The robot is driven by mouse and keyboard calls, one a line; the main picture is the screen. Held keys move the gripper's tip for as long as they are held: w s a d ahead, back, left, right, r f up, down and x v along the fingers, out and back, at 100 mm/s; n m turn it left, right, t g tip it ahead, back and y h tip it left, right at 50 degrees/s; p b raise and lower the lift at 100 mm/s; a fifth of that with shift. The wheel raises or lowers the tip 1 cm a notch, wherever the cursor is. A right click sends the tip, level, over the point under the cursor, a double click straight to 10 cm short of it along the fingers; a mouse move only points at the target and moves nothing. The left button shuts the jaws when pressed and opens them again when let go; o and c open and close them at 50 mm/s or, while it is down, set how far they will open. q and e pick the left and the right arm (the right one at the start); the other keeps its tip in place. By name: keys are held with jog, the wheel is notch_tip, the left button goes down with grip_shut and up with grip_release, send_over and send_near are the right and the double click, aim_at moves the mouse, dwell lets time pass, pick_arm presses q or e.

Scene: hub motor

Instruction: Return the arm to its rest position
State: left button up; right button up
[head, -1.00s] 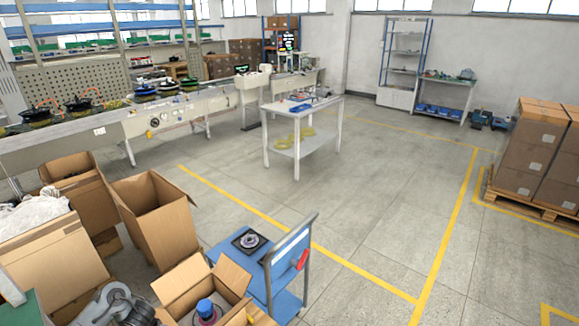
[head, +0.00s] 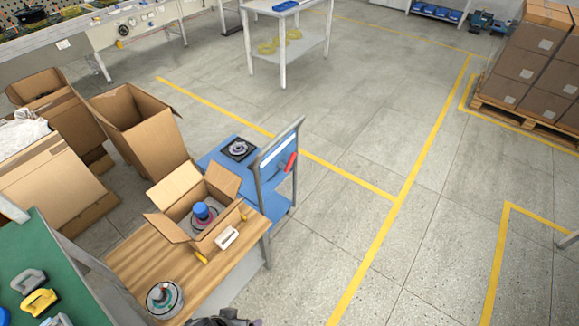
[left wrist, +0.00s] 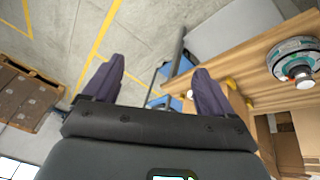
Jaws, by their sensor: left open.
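My left gripper (left wrist: 159,68) shows in the left wrist view with its two dark fingers spread apart and nothing between them. It points past the wooden table edge toward the floor. In the head view only a dark part of my arm shows at the bottom edge, and the fingers are not clear there. A round hub motor (head: 165,298) lies on the wooden table (head: 232,279). It also shows in the left wrist view (left wrist: 297,58), right of my fingers and apart from them. My right gripper is out of view.
An open carton (head: 184,187) on the table holds a blue-topped part (head: 202,211). A blue cart (head: 225,158) with an upright handle stands behind it. Larger cartons (head: 137,123) stand at left. A green bench (head: 50,262) holds clamp-like tools.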

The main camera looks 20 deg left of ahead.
pick_arm(q)
jog(key=a+r+m+p, duration=0.1)
jog(key=r+m+p, duration=0.1)
jog(key=r+p, duration=1.2)
jog(key=s+a+r+m+y+p, duration=0.1)
jog(key=a+r+m+p, duration=0.1)
jog(key=r+p, duration=1.3)
notch_tip(320, 180, up, 6)
jog(key=shift+a+r+m+g, duration=0.1)
jog(key=shift+a+m+g, duration=0.2)
jog(key=shift+m, duration=0.1)
